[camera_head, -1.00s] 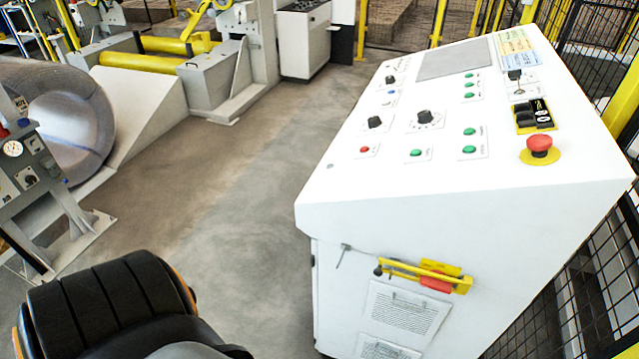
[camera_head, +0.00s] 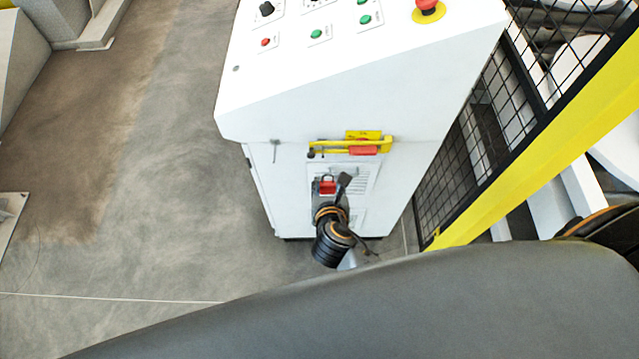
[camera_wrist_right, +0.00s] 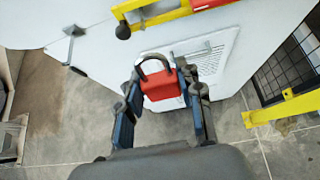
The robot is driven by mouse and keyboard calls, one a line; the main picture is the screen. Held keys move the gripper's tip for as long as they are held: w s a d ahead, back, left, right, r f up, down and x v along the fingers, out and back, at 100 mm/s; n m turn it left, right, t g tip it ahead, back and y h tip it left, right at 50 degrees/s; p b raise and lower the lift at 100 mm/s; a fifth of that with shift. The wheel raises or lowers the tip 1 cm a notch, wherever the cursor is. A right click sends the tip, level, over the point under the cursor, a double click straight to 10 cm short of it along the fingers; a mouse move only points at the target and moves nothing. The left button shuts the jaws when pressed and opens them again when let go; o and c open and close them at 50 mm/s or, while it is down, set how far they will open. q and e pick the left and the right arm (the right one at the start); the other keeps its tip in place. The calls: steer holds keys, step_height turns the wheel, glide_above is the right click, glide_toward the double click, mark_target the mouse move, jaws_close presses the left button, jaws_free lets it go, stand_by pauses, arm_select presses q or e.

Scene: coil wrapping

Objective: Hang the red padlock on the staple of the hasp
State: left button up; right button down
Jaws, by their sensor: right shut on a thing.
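The red padlock (camera_head: 327,187) is between the fingers of my right gripper (camera_head: 332,189), in front of the white cabinet's front face. In the right wrist view the padlock (camera_wrist_right: 161,86) is upright, with its dark shackle arching up, and my right gripper (camera_wrist_right: 166,92) is shut on its sides. The padlock is below the yellow bar (camera_head: 335,150) with a black knob and a red piece (camera_head: 363,150). A small grey metal fitting (camera_head: 275,146) is up and left of the padlock. I cannot tell which fitting has the staple. The shackle is apart from both. My left gripper is not in view.
The white control cabinet (camera_head: 290,105) carries buttons and a red emergency stop (camera_head: 427,6) on top. A black mesh fence with a yellow post (camera_head: 540,165) stands close on the right. The floor (camera_head: 140,190) left of the cabinet is clear.

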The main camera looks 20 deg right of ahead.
steer(key=shift+s+a+f, duration=0.25)
steer(key=shift+a+f, duration=0.15)
steer(key=shift+a, duration=0.15)
steer(key=shift+a+f, duration=0.1)
steer(key=shift+f, duration=0.25)
steer(key=shift+w+d+f+b, duration=0.1)
steer(key=shift+w+d+b, duration=0.1)
steer(key=shift+w+b, duration=0.3)
steer(key=shift+w+d+f+b, duration=0.1)
steer(key=shift+w+d+b, duration=0.15)
steer(key=shift+w, duration=0.5)
steer(key=shift+w+d+b, duration=0.15)
steer(key=shift+w+b, duration=0.25)
steer(key=shift+w, duration=0.2)
arm_select(q)
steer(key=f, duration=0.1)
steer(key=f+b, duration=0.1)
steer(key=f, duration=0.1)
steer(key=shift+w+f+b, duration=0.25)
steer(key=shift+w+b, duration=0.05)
steer(key=shift+b, duration=0.05)
arm_select(e)
steer(key=w, duration=0.2)
steer(key=w+d, duration=0.1)
steer(key=w+f, duration=0.1)
steer(key=w, duration=0.1)
steer(key=shift+w+d, duration=0.3)
